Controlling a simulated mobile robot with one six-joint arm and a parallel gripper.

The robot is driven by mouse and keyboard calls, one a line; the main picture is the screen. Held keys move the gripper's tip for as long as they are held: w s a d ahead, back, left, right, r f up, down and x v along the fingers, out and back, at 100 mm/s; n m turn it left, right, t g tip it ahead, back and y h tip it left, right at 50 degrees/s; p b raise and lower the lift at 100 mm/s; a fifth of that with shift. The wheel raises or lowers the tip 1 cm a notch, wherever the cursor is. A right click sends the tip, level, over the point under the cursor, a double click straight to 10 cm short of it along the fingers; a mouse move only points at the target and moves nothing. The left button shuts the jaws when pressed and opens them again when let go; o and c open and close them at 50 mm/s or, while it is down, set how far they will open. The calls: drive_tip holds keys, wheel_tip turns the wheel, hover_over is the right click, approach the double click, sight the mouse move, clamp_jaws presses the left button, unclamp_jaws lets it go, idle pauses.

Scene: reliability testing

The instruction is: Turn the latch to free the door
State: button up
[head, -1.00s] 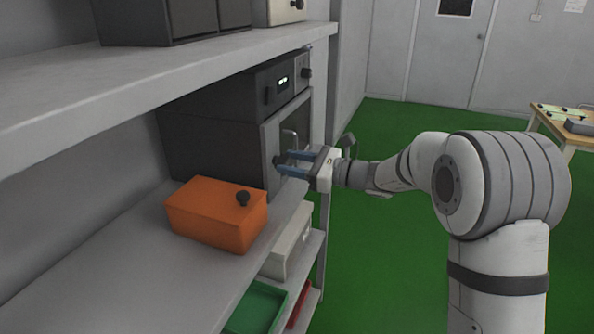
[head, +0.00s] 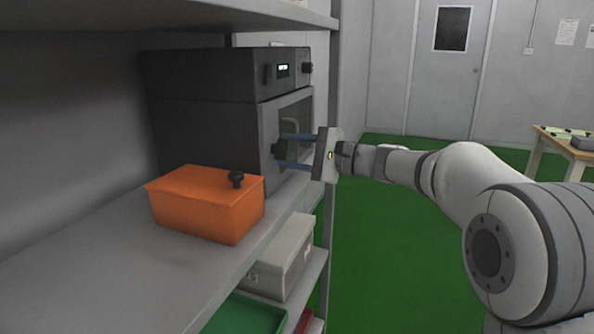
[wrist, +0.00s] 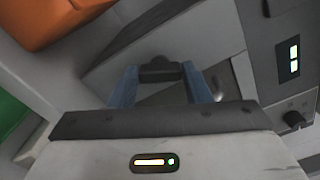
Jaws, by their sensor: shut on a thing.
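A dark grey oven-like machine (head: 200,108) stands on the shelf, with a light grey framed glass door (head: 298,110) on its front, which looks shut. A dark latch knob (head: 276,150) sits at the door's left edge. My gripper (head: 282,152) reaches in from the right, its two blue fingers one above the other around the knob. In the wrist view the dark latch (wrist: 160,70) lies between the tips of my gripper (wrist: 160,78), which is shut on it. The latch's exact angle is partly hidden by the fingers.
A grey box (head: 282,258) and green tray (head: 248,315) are below. An upper shelf (head: 150,18) overhangs. The green floor (head: 385,255) is open at right.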

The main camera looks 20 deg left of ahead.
drive_tip(key=n+b, duration=0.2)
drive_tip(key=b, duration=0.1)
drive_tip(key=shift+s+a+f+n, duration=0.1)
drive_tip(key=shift+f+n, duration=0.1)
drive_tip(key=shift+n, duration=0.1)
drive_tip(key=n+b, duration=0.2)
drive_tip(key=shift+r+b, duration=0.15)
drive_tip(key=shift+b, duration=0.2)
drive_tip(key=shift+r+n, duration=0.1)
drive_tip(key=shift+n, duration=0.3)
drive_tip(key=o, duration=1)
